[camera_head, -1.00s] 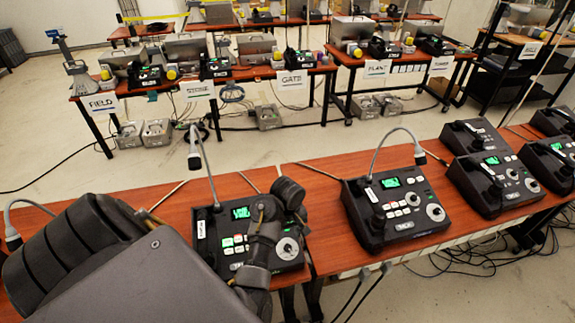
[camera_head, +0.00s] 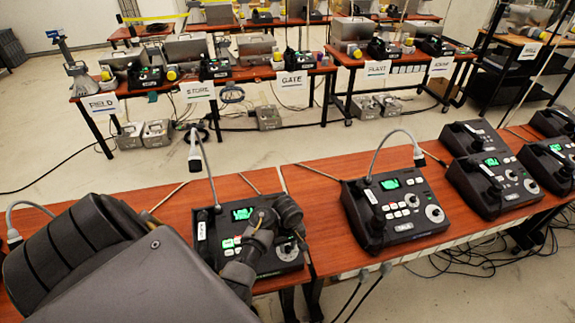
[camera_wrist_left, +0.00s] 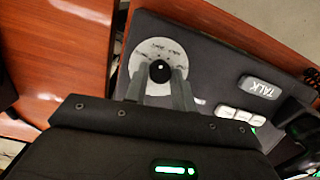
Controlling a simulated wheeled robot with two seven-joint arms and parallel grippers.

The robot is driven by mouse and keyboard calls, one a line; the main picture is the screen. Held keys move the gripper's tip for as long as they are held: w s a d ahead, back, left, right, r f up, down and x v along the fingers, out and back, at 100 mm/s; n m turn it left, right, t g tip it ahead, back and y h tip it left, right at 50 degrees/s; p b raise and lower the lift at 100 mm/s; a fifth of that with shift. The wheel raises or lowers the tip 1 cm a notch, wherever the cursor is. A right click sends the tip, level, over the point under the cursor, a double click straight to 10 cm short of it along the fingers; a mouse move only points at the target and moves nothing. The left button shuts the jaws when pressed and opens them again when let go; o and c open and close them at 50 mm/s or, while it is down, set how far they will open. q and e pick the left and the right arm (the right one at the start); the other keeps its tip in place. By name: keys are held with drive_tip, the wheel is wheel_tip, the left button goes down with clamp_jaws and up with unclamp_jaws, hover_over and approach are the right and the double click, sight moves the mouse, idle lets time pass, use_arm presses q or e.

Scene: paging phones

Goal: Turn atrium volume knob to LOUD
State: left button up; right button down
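The near-left black paging console (camera_head: 216,265) has a lit green screen, several buttons and a round silver dial plate (camera_head: 287,252) at its lower right. The plate is partly covered by my left gripper (camera_head: 289,235). In the left wrist view the black volume knob (camera_wrist_left: 160,71), with a white dot, stands at the centre of the dial plate (camera_wrist_left: 150,50). My left gripper's two grey fingers (camera_wrist_left: 160,84) lie on either side of the knob, slightly apart. Whether they touch it is unclear. The console's name tag and the dial lettering are too small to read. My right gripper is not in view.
A second console (camera_head: 400,208) stands to the right, with more consoles further right. A gooseneck microphone (camera_head: 196,150) rises behind the near-left console. Labelled stations stand on benches at the back.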

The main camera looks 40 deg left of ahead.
use_arm(q)
drive_tip(key=c, duration=0.5)
drive_tip(key=shift+o, duration=0.2)
drive_tip(key=shift+m, duration=0.3)
drive_tip(key=m, duration=0.3)
drive_tip(key=shift+w+m+g+y, duration=0.1)
drive_tip(key=shift+m+g+y, duration=0.2)
drive_tip(key=shift+g+y, duration=0.1)
drive_tip(key=m, duration=0.2)
drive_tip(key=shift+d+m+y, duration=0.15)
drive_tip(key=shift+m+y, duration=0.15)
drive_tip(key=m+y, duration=0.1)
drive_tip(key=m, duration=0.3)
drive_tip(key=shift+w+d, duration=0.1)
drive_tip(key=shift+d+m+y, duration=0.15)
drive_tip(key=shift+m+y, duration=0.45)
drive_tip(key=shift+m, duration=1.8)
